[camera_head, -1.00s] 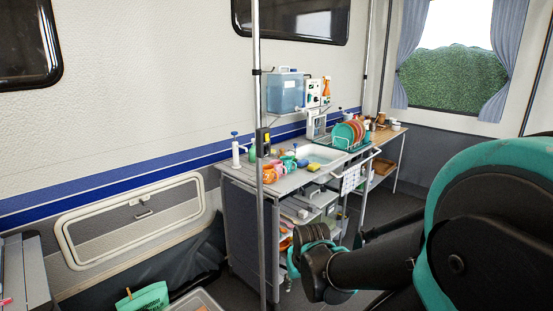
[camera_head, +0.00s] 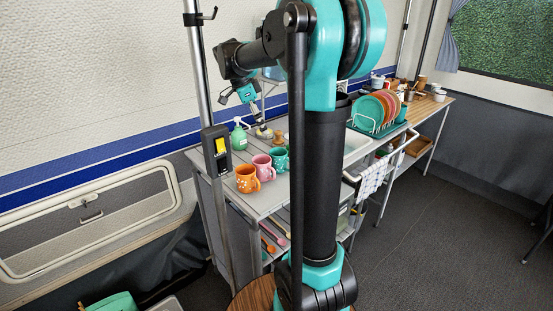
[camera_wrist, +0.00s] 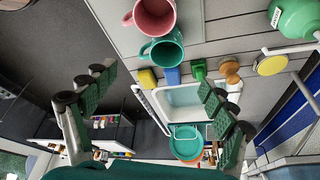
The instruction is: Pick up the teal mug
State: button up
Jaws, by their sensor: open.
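The teal mug (camera_head: 280,159) stands on the counter beside the pink mug (camera_head: 262,167), partly behind my arm in the head view. In the wrist view the teal mug (camera_wrist: 168,52) shows its open rim and its handle on the left, touching or very near the pink mug (camera_wrist: 154,14). My gripper (camera_wrist: 157,79) is open and empty, its two green-padded fingers spread wide, with the mug ahead of them near the upper middle. In the head view my gripper (camera_head: 257,112) hangs above the back of the counter, apart from the mugs.
An orange mug (camera_head: 247,179) stands at the counter's near left. A green soap bottle (camera_head: 239,138) is behind the mugs. A post (camera_head: 206,100) with a yellow-and-black box stands at the counter's left end. A sink (camera_wrist: 190,103) and dish rack (camera_head: 377,112) lie farther along.

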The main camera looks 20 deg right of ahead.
aim_at(279, 154)
jog(key=shift+m, duration=0.6)
jog(key=x, duration=0.5)
jog(key=w+x, duration=0.1)
jog(key=x, duration=0.4)
jog(key=d+x, duration=0.1)
jog(key=x, duration=0.5)
jog(key=shift+w+d, duration=0.1)
jog(key=shift+w, duration=0.2)
jog(key=shift+r, duration=0.1)
jog(key=c, duration=1.3)
